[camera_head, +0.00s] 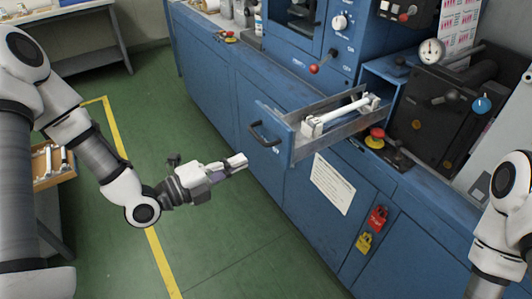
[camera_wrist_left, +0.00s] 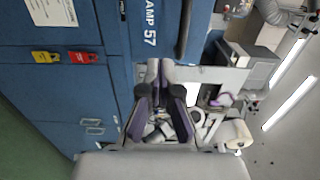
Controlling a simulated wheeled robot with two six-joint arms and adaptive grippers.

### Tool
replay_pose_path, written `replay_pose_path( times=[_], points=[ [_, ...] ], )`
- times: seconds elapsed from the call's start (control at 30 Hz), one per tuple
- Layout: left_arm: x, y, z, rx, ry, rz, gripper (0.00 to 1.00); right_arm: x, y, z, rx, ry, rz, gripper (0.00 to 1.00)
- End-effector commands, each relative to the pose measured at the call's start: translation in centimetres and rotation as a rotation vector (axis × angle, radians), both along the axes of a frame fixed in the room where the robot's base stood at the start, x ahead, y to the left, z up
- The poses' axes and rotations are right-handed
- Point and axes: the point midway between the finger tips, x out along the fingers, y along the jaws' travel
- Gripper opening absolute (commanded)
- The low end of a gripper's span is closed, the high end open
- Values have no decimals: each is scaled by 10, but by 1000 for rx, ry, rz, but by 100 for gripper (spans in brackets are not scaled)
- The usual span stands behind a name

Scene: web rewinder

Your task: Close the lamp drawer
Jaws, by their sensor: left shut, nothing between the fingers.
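The lamp drawer (camera_head: 302,144) is pulled out of the blue machine cabinet, with a white tube-like lamp part (camera_head: 340,114) lying in it. Its dark bar handle (camera_head: 262,134) is on the blue front panel. In the left wrist view the drawer front (camera_wrist_left: 148,35) shows lettering ending in "AMP 57", with the dark handle (camera_wrist_left: 184,30) beside it. My left gripper (camera_head: 240,162) is shut and empty, in front of and a little below the handle, apart from it. Its closed fingers show in the left wrist view (camera_wrist_left: 160,68). My right gripper is out of view; only part of that arm shows.
A red lever knob (camera_head: 314,69) and a red-and-yellow button (camera_head: 375,137) sit on the machine near the drawer. Red (camera_head: 377,218) and yellow (camera_head: 364,242) padlocks hang on the cabinet below. Green floor with a yellow line is clear in front.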

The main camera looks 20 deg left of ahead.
Motion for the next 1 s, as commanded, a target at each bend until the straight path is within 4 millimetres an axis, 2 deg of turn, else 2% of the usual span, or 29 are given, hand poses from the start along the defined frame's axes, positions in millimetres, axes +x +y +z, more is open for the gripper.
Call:
replay_pose_path(
  times=[0.3,0.5,1.0],
  points=[
    [40,-34,2,6,-2,-6,0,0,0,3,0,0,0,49],
    [59,-47,1,1,-2,-3,0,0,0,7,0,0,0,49],
    [64,-49,0,0,-2,-2,0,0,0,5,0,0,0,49]
  ],
)
